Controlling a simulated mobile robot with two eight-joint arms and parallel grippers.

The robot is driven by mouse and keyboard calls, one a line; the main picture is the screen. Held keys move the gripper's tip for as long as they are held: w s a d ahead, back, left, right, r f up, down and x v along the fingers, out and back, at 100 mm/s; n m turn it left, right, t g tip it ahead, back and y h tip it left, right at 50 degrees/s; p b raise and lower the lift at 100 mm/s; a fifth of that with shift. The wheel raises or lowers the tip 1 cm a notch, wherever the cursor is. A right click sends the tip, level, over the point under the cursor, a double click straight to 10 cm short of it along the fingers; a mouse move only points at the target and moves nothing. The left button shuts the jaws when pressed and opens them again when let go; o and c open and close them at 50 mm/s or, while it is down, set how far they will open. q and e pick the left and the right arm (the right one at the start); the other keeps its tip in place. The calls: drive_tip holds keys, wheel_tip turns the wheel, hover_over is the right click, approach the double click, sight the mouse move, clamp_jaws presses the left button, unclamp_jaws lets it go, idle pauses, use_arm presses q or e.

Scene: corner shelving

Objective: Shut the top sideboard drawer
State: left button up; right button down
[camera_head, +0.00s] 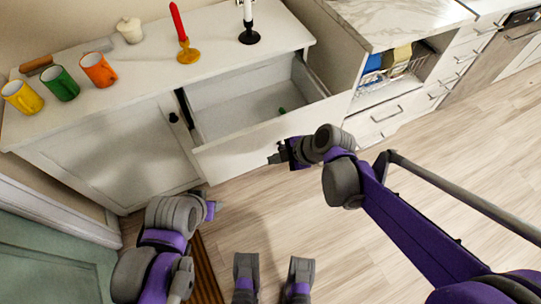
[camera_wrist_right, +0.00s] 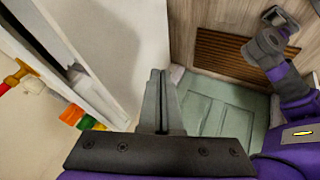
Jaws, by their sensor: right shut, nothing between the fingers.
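The top sideboard drawer (camera_head: 262,134) is pulled out from the white sideboard (camera_head: 165,75). Its inside shows, with a small green item (camera_head: 282,110) near the front right. My right gripper (camera_head: 274,158) is just in front of the right half of the drawer front; I cannot tell whether it touches. In the right wrist view its fingers (camera_wrist_right: 160,98) are shut and empty, beside a white panel (camera_wrist_right: 122,45) that looks like the drawer front. My left gripper (camera_head: 212,209) is low near the sideboard's door, its fingers not clear.
On the sideboard top stand yellow, green and orange (camera_head: 98,70) mugs, a white pot (camera_head: 130,30), a red candle (camera_head: 178,22) and a black candle holder (camera_head: 249,34). A counter (camera_head: 400,18) with an open dish rack stands right. The wooden floor (camera_head: 450,140) at right is free.

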drive_tip(key=b, duration=0.2)
approach(247, 155)
wheel_tip(247, 155, down, 4)
drive_tip(key=s, duration=0.3)
use_arm(q)
drive_tip(key=shift+f, duration=1.2)
use_arm(e)
drive_tip(key=shift+w+a, duration=0.7)
drive_tip(key=shift+w, duration=0.25)
drive_tip(key=shift+w+a, duration=0.7)
drive_tip(key=shift+w, duration=0.25)
